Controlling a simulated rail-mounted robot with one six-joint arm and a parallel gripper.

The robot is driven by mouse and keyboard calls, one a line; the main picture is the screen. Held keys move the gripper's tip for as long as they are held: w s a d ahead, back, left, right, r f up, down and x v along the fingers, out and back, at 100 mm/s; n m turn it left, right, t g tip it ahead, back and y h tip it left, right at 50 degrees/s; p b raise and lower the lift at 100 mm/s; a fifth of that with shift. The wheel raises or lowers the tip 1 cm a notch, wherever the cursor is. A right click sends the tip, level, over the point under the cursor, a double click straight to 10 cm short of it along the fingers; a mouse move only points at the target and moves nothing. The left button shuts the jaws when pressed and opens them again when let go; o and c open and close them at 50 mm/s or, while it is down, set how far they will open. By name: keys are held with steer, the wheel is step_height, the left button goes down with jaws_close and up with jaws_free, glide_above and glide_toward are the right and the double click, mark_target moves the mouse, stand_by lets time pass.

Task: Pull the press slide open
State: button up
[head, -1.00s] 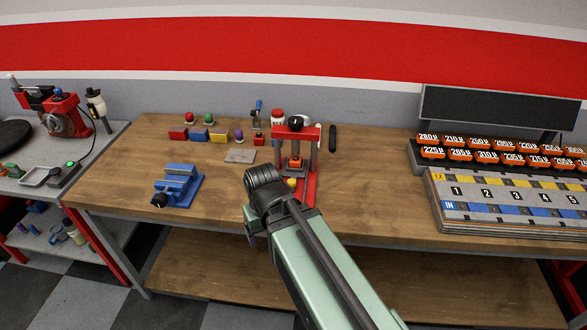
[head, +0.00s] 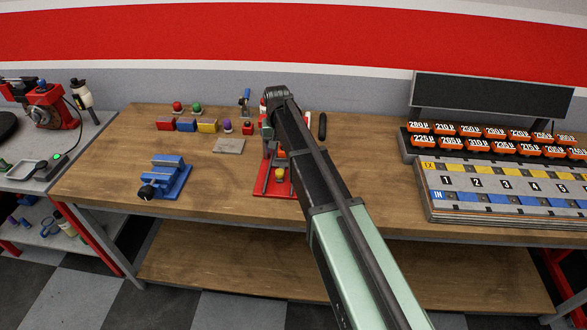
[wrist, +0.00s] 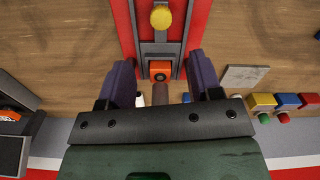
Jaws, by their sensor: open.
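The red press (head: 262,193) stands on the wooden bench, partly hidden behind my arm in the head view. A yellow round knob (head: 280,174) sits at the front of its slide, between two dark rails. In the wrist view the press (wrist: 199,25) is seen from above, with the yellow knob (wrist: 161,17) at the top edge of the picture. An orange block (wrist: 160,70) with a dark round centre sits on the slide's grey plate (wrist: 160,48). My gripper (wrist: 158,62) is open, its two purple fingers either side of the orange block in the picture, apart from the knob. The head view hides its fingers.
A blue vise (head: 166,178) stands to the left, with a grey plate (head: 229,146) and several coloured blocks behind it. A rack of orange labelled boxes (head: 470,140) and a numbered tray (head: 500,190) fill the right. Bare bench lies between vise and press.

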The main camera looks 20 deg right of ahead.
mark_target(280, 172)
step_height(280, 172, down, 11)
steer(key=b, duration=1)
steer(key=shift+a, duration=0.1)
steer(key=shift+r, duration=0.2)
jaws_close()
steer(key=shift+s, duration=0.1)
